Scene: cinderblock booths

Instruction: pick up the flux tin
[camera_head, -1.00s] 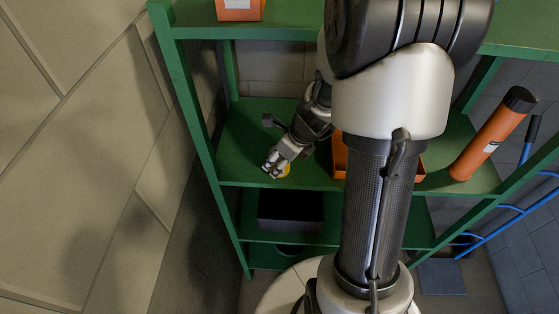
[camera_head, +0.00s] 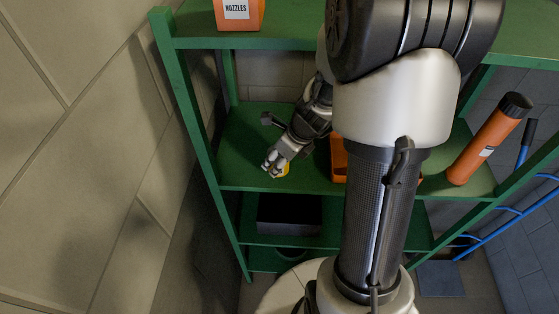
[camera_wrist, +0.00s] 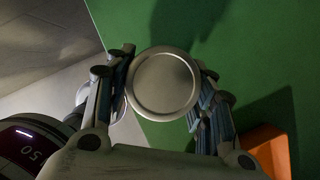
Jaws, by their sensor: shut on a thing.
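The flux tin is a small round tin; its plain metal lid (camera_wrist: 162,84) fills the middle of the wrist view. In the head view a bit of its yellow side (camera_head: 284,170) shows beside my gripper (camera_head: 272,168). My gripper also shows in the wrist view (camera_wrist: 162,88), with one finger on each side of the tin, shut on it. The tin is at the front left of the green middle shelf (camera_head: 240,130). Whether it touches the shelf or is just above it, I cannot tell.
An orange bin (camera_head: 339,160) stands right of the tin, partly behind my arm. An orange tube with a black cap (camera_head: 485,145) leans farther right. A box labelled NOZZLES (camera_head: 238,14) is on the top shelf and a dark box (camera_head: 290,215) below. A green post stands left.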

